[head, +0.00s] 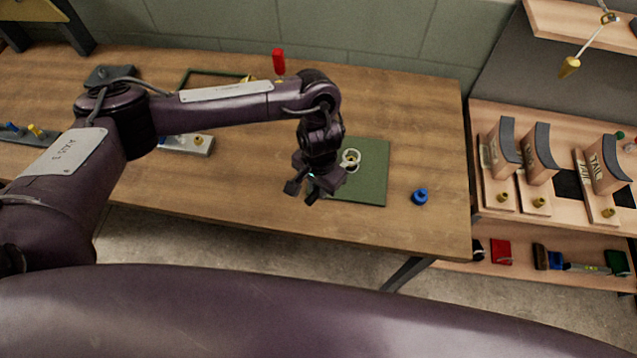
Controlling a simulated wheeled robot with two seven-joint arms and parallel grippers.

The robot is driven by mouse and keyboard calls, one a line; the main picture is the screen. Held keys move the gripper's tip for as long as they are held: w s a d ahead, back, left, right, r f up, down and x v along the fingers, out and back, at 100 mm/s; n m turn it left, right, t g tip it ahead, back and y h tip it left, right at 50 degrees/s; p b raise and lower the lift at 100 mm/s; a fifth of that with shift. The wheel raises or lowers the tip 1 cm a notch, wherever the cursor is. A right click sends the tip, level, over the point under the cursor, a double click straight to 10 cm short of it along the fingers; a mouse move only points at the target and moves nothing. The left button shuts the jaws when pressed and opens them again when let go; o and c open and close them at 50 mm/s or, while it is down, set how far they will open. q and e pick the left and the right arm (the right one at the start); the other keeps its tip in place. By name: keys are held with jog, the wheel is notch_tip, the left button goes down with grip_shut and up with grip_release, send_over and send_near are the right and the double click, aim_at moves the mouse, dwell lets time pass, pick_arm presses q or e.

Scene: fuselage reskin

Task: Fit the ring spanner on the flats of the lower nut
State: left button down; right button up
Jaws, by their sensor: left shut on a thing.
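My left gripper (306,190) points down over the front edge of the green mat (372,187) on the bench. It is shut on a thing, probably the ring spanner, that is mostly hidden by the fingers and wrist. A pale ring with a brassy middle (350,158) shows just right of the wrist, over the mat. I cannot tell whether this is the spanner's ring around the lower nut or a separate fitting. The flats of the nut are too small to make out. My right gripper is not in view.
A blue knob-like part (420,197) stands right of the mat on the wooden bench (428,130). A red-handled tool (278,62) stands at the back. A shelf unit (480,205) with curved panels is at the right. The bench between mat and right edge is mostly clear.

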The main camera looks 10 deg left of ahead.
aim_at(309, 192)
pick_arm(q)
jog(key=shift+f, duration=0.4)
dwell(0.4)
jog(key=shift+f+b, duration=0.7)
jog(key=shift+f, duration=0.6)
jog(key=shift+w+a+m+b, duration=0.55)
jog(key=shift+w+a+m, duration=0.5)
jog(key=shift+a+m, duration=0.4)
jog(key=shift+d, duration=0.1)
jog(key=shift+s+d+n+p, duration=0.3)
jog(key=shift+d+n+p, duration=0.05)
jog(key=shift+p, duration=0.5)
jog(key=shift+s+d+n+p, duration=0.35)
jog(key=shift+n+p, duration=0.05)
jog(key=shift+p, duration=0.45)
